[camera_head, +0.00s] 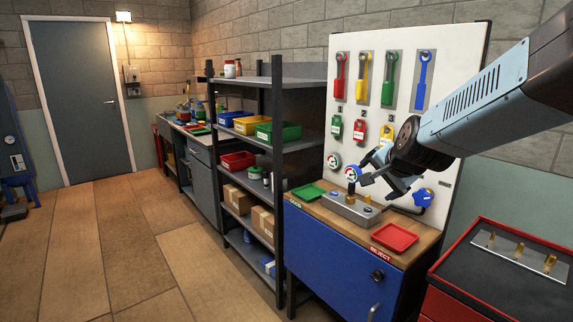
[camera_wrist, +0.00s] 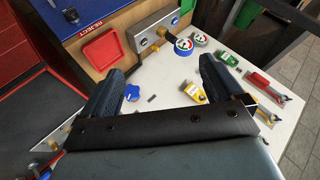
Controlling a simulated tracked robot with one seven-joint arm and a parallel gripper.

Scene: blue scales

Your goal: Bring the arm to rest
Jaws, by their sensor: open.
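My arm (camera_head: 480,95) reaches in from the right in the head view, in front of the white tool panel (camera_head: 455,60). My gripper (camera_head: 375,178) is above the wooden bench top, tilted down and to the left. In the wrist view my gripper (camera_wrist: 160,82) has its two dark fingers spread wide, with nothing between them. A round gauge (camera_head: 352,173) stands on a metal block (camera_head: 350,208) close to the fingertips in the head view. In the wrist view the same gauge (camera_wrist: 183,46) is beyond the fingers, apart from them.
A green tray (camera_head: 308,191) and a red tray (camera_head: 394,237) lie on the bench. The panel carries colored wrenches (camera_head: 388,78), tags (camera_head: 358,131) and a blue handwheel (camera_head: 423,197). A red tool cabinet (camera_head: 455,302) stands right; shelves (camera_head: 277,150) stand left. The wooden floor (camera_head: 110,250) is open.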

